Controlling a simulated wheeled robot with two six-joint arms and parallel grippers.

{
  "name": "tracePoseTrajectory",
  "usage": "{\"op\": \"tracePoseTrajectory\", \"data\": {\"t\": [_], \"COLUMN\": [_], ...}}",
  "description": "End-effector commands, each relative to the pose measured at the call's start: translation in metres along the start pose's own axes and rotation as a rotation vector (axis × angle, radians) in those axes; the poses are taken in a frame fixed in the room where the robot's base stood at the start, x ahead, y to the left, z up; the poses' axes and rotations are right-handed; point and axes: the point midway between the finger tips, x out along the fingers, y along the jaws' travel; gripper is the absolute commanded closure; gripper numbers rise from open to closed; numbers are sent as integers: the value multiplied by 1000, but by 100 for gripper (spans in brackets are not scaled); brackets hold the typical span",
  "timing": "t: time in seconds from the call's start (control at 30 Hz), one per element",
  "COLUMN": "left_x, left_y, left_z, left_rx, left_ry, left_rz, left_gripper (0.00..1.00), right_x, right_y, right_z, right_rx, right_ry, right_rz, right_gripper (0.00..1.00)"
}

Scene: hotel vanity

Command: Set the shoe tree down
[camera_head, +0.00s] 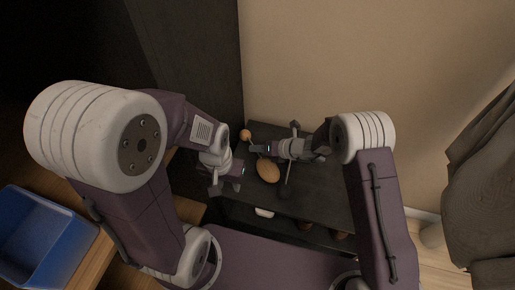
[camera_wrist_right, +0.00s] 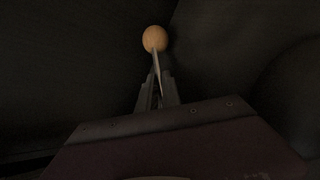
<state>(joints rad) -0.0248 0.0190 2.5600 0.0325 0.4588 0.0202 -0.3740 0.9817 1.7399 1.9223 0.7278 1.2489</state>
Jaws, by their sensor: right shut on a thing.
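The shoe tree has a tan oval toe piece (camera_head: 268,170) and a round knob (camera_head: 245,135) joined by a thin rod. It is over the dark bench top (camera_head: 325,180); I cannot tell whether it touches it. My right gripper (camera_head: 256,149) is shut on the rod between knob and toe piece. In the right wrist view the knob (camera_wrist_right: 155,39) shows beyond the fingertips (camera_wrist_right: 157,82), with the rod running between them. The toe piece is not seen there. My left gripper (camera_head: 227,185) is open and empty, to the left of the toe piece.
A blue bin (camera_head: 42,235) is at the lower left. A dark panel (camera_head: 195,60) and beige wall (camera_head: 350,50) rise behind the bench. Brown rounded things (camera_head: 305,225) and a white thing (camera_head: 264,212) show below its front edge. Grey-brown cloth (camera_head: 485,185) hangs at the right.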

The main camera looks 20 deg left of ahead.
Motion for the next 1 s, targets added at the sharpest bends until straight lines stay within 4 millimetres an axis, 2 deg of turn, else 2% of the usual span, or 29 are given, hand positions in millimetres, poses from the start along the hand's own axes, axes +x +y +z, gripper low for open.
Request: {"op": "tracePoseTrajectory", "data": {"t": [0.63, 0.67, 0.7, 0.73, 1.0], "left_x": [11, 10, 9, 9, 9], "left_y": [0, 0, 0, 0, 0], "left_z": [1, 1, 1, 1, 1], "left_rx": [0, 0, 0, 0, 0], "left_ry": [0, 0, 0, 0, 0], "left_rz": [0, 0, 0, 0, 0], "left_gripper": [64, 64, 64, 64, 64], "right_x": [8, 7, 7, 7, 6], "right_y": [-7, -6, -6, -6, -7], "right_z": [-7, -6, -6, -6, -7], "right_rx": [0, 0, 0, 0, 1], "right_ry": [-1, -1, -1, -1, 1], "right_rz": [0, 0, 0, 0, -1], "right_gripper": [100, 83, 72, 66, 66]}}
